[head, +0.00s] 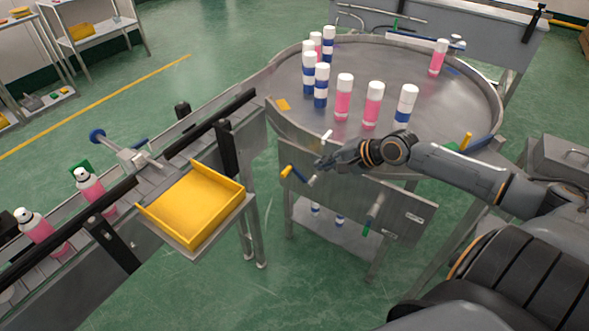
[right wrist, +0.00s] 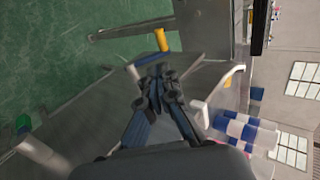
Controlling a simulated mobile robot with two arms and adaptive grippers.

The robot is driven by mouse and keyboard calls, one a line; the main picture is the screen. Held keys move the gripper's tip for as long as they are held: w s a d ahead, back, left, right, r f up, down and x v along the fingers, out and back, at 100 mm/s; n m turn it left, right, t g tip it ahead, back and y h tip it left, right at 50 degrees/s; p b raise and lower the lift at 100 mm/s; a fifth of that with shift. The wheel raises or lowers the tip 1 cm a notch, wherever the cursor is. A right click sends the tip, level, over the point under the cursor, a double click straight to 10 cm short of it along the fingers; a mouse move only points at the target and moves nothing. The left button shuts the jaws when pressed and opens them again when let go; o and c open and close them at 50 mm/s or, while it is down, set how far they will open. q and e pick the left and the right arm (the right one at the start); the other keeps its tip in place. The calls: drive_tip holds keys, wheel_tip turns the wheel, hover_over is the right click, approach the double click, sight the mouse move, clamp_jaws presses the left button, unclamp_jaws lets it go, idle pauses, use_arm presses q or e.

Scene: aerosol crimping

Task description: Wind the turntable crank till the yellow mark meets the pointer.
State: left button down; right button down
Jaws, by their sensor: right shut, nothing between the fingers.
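The round grey turntable (head: 415,75) carries several pink and blue bottles with white caps. A flat yellow mark (head: 283,104) lies at its left rim. A small white piece (head: 326,136) at the near rim may be the pointer; a white hooked piece shows in the right wrist view (right wrist: 227,88). The crank, with a yellow knob (head: 287,172) and blue arm, sits on the grey panel below the rim. My right gripper (head: 319,165) is shut and empty just right of the crank. The wrist view shows the yellow knob (right wrist: 161,40) beyond the fingertips; contact is unclear.
A yellow tray (head: 195,208) stands left of the panel, beside a conveyor (head: 135,185) with pink bottles. A green-tipped lever (head: 368,226) hangs on the panel's right part. Green floor is open at lower centre.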

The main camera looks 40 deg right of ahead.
sight(288, 172)
drive_tip(key=p+x, duration=0.1)
drive_tip(key=x, duration=1.1)
drive_tip(key=shift+a+r, duration=0.1)
